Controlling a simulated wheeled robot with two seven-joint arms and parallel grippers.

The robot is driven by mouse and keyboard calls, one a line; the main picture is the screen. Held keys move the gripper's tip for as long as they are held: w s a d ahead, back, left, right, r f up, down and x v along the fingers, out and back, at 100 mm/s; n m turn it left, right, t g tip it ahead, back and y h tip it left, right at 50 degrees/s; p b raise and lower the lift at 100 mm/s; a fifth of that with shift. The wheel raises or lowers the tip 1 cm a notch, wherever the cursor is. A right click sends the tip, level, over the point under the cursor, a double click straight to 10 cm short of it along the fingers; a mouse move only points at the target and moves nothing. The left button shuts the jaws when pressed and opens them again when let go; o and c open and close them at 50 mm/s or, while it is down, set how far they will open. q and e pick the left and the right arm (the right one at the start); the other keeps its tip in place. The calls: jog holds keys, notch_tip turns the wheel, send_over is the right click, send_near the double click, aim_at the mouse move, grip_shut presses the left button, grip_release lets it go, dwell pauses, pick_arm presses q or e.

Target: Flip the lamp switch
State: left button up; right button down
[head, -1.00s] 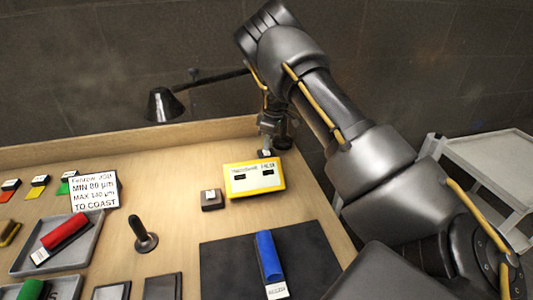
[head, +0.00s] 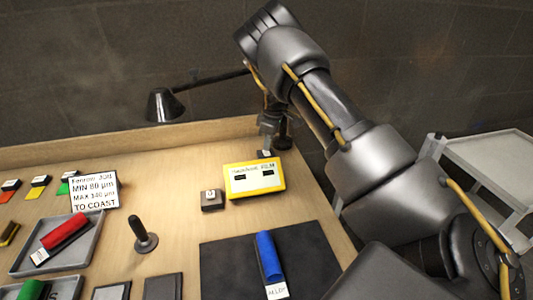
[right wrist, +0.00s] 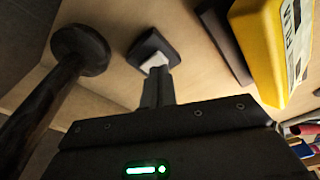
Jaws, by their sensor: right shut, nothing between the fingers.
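The black desk lamp (head: 165,105) stands at the back of the bench, its dark shade hanging at the left with no glow visible. In the right wrist view its round base (right wrist: 80,50) is left of the fingers. The lamp switch (head: 264,153) is a small dark block with a white rocker, beside the lamp base; it also shows in the right wrist view (right wrist: 150,45). My right gripper (head: 267,142) is shut and empty, pointing down over the switch. In the right wrist view its fingertips (right wrist: 157,72) overlap the white rocker; contact is unclear. My left gripper is out of view.
A yellow gauge box (head: 254,179) sits just in front of the switch, with a small dark block (head: 212,200) to its left. A dark mat (head: 220,262) holds a blue roll (head: 268,256). A black upright handle (head: 143,234) stands mid-bench. A grey cart (head: 490,155) is at right.

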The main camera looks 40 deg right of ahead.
aim_at(268, 153)
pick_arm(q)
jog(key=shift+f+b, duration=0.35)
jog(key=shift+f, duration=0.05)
pick_arm(e)
jog(key=shift+f, duration=0.9)
dwell(0.5)
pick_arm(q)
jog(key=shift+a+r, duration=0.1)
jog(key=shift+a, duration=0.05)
pick_arm(e)
jog(key=shift+r+p, duration=0.5)
jog(key=shift+r, duration=0.05)
jog(key=shift+r+p, duration=0.6)
jog(key=shift+r, duration=0.1)
jog(key=shift+r+p, duration=0.3)
jog(key=shift+r, duration=0.1)
notch_tip(268, 153, up, 3)
jog(key=shift+f+p, duration=0.1)
jog(key=shift+p, duration=1.15)
jog(key=shift+r+p, duration=0.45)
jog(key=shift+r, duration=0.05)
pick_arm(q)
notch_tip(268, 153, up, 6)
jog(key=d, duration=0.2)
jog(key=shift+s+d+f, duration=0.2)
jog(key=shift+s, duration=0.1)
